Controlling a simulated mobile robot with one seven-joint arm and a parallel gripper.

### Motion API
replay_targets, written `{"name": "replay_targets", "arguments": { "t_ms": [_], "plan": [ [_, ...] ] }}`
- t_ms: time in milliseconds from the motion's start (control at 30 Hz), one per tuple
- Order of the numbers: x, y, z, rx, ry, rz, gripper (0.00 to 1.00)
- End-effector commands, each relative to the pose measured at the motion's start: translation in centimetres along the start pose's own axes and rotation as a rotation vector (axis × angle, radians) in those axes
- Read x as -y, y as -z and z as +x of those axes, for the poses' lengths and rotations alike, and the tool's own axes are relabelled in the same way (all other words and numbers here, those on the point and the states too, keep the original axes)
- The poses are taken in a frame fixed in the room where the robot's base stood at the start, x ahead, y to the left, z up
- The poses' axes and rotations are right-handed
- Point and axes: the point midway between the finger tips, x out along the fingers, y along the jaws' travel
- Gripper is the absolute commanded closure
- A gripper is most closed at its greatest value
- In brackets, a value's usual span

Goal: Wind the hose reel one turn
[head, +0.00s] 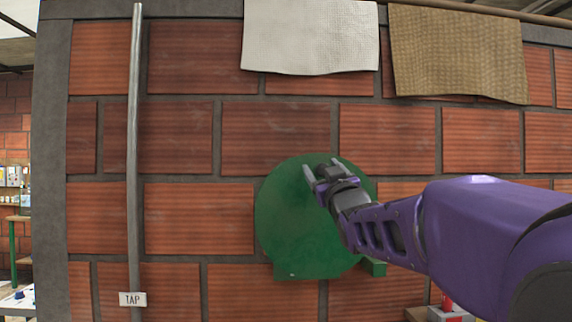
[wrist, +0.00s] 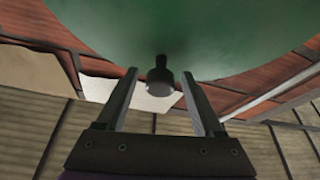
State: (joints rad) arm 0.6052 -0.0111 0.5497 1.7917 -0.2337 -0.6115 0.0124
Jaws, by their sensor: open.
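The hose reel is a green round disc (head: 290,225) mounted on the brick wall, with a green foot at its lower edge. It also fills the top of the wrist view (wrist: 165,25). A dark crank knob (wrist: 160,82) sticks out from the disc in the wrist view. My gripper (head: 322,170) is in front of the upper part of the disc. Its two fingers are open, and in the wrist view (wrist: 159,76) the knob shows between them with a gap on each side. In the head view my gripper hides the knob.
A white cloth (head: 310,35) and a brown cloth (head: 458,52) hang from a rail above. A red item (head: 447,303) stands low at right.

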Motion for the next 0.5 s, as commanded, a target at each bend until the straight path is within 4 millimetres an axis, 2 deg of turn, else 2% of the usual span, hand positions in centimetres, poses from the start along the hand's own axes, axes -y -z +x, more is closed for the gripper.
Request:
{"name": "replay_targets", "arguments": {
  "t_ms": [300,367,500],
  "plan": [
    [0.0,0.03,0.0,0.0,0.0,0.0,0.31],
    [0.0,0.03,0.0,0.0,0.0,0.0,0.4],
    [0.0,0.04,0.01,0.0,0.0,0.0,0.65]
  ]
}}
